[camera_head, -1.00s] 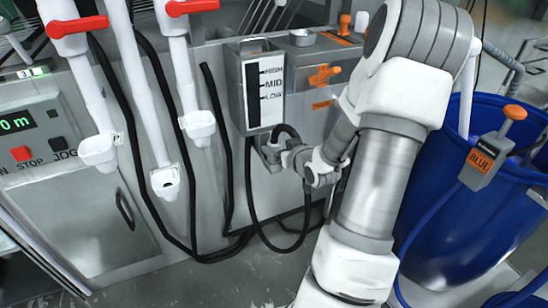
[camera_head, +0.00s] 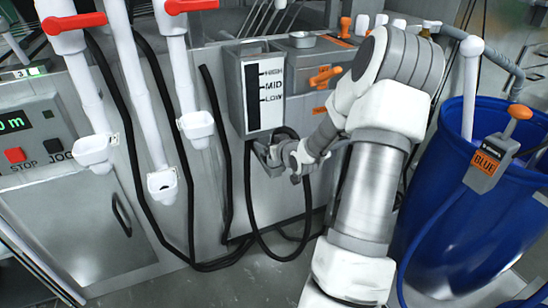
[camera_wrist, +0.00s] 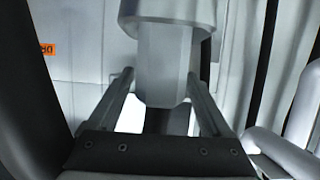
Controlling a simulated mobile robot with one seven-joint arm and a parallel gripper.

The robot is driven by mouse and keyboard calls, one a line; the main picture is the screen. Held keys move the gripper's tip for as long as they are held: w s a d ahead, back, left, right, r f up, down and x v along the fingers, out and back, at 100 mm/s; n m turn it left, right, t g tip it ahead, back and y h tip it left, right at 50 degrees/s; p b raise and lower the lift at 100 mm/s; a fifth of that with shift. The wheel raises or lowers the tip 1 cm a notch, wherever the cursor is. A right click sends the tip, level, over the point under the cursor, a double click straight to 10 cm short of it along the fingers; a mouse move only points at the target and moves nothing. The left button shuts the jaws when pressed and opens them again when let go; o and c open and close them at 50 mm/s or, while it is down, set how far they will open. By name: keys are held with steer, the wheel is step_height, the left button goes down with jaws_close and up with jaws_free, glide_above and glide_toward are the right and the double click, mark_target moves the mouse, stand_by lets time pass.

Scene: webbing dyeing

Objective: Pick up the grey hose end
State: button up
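In the wrist view a pale grey, faceted hose end (camera_wrist: 164,65) stands between the two fingers of my gripper (camera_wrist: 161,82). It has a wider round collar at the top and a darker, narrower part below. The fingertips are beside its two sides, very near; whether both touch is not clear. In the head view my gripper (camera_head: 264,153) is just below the level gauge box, by the looped black hose (camera_head: 250,205). The hose end is mostly hidden there by the gripper.
The gauge box (camera_head: 237,92) hangs right above my gripper. White pipes with funnel cups (camera_head: 196,126) and red handles stand to the left. A blue barrel (camera_head: 460,215) with a labelled orange-knobbed device (camera_head: 487,163) is to the right. Grey floor shows below.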

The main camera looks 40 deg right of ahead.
jaws_close()
steer(key=shift+r, duration=0.15)
